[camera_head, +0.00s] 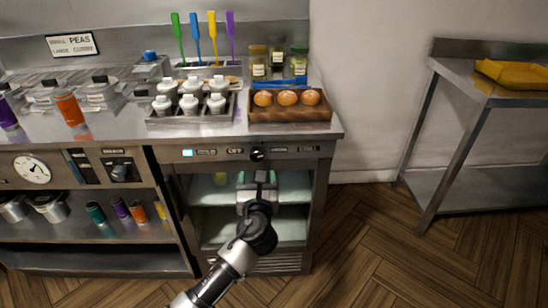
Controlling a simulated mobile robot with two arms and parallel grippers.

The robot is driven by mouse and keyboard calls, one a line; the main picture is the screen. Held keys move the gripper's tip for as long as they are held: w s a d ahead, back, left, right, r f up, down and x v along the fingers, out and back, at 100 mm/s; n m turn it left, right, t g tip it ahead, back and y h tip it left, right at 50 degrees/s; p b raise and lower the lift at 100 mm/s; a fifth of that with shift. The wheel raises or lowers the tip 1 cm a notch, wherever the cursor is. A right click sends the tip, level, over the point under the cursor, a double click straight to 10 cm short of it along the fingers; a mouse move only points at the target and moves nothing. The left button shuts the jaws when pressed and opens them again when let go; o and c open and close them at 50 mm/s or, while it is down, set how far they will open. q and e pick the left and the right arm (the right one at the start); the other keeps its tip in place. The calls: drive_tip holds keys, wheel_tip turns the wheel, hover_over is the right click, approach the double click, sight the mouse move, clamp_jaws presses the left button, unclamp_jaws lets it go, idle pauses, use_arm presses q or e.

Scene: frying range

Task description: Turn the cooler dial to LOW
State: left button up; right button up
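The cooler dial (257,153) is a small round black knob on the metal control strip under the counter's front edge. My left gripper (260,174) is just below the dial, in front of the cooler's glass front (293,188), and appears apart from the dial. Its fingers are small and dark, so their opening is unclear. My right gripper is not in view.
A lit indicator (187,153) is on the strip's left. Above, a wooden egg tray (290,115) and a tray of white bottles (190,122) stand near the counter edge. Another black control (121,172) is further left. The floor on the right is clear before a metal table (470,185).

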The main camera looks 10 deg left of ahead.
sight(257, 156)
use_arm(q)
drive_tip(key=x, duration=0.5)
drive_tip(key=shift+a+b, duration=0.1)
drive_tip(key=shift+b, duration=0.25)
drive_tip(key=x, duration=0.3)
drive_tip(key=shift+w+a+f+b, duration=0.1)
drive_tip(key=shift+w+f+b, duration=0.05)
drive_tip(key=shift+w+b, duration=0.2)
drive_tip(key=shift+w+a, duration=0.1)
drive_tip(key=shift+w, duration=0.3)
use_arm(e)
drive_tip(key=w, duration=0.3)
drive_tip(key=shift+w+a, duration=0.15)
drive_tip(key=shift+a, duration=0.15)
use_arm(q)
drive_tip(key=c, duration=0.9)
